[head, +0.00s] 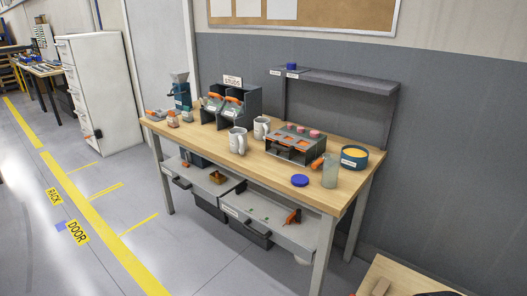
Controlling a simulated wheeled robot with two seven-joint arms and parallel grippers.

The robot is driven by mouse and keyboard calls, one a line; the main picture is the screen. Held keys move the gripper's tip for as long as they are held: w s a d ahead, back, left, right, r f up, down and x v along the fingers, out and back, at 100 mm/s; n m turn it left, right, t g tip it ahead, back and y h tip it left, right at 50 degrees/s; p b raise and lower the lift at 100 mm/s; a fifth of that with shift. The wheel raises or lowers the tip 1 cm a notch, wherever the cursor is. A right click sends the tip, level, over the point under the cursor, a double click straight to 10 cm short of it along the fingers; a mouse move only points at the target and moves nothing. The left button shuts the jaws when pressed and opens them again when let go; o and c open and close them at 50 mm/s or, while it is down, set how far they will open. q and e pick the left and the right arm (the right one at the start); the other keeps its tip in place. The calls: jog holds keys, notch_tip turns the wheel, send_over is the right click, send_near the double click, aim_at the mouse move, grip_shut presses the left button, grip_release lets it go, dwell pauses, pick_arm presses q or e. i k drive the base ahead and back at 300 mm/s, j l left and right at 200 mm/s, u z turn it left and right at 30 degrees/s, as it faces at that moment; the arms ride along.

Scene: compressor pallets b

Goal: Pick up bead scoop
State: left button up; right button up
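A workbench (262,152) stands ahead against the grey wall. I cannot tell for certain which thing is the bead scoop. A small orange piece (318,163) is beside a clear jar (330,172) near the right end of the top. A dark round tub (354,157) with yellow contents is to the right of the jar. Another orange tool (293,217) lies in the open right drawer (268,226) below the top. Orange pieces also show in the dark bins (231,105) at the back left. Neither of my grippers is in view.
A blue lid (299,181) lies near the front edge. Two mugs (237,140) and a dark rack (290,145) fill the middle. A raised shelf (340,80) stands behind. Both drawers jut forward. Floor in front is clear; a wooden surface (400,280) is at bottom right.

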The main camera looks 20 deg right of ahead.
aim_at(321, 160)
jog(key=i+j+u, duration=0.15)
jog(key=i+u, duration=0.15)
jog(key=i, duration=0.15)
jog(key=i+u, duration=0.3)
jog(key=i+z, duration=0.5)
jog(key=i+j+z, duration=0.25)
jog(key=i+z, duration=0.2)
jog(key=i, duration=0.2)
jog(key=i+l+z, duration=0.1)
jog(key=i+z, duration=0.35)
jog(key=i+j+z, duration=0.1)
jog(key=i+z, duration=0.4)
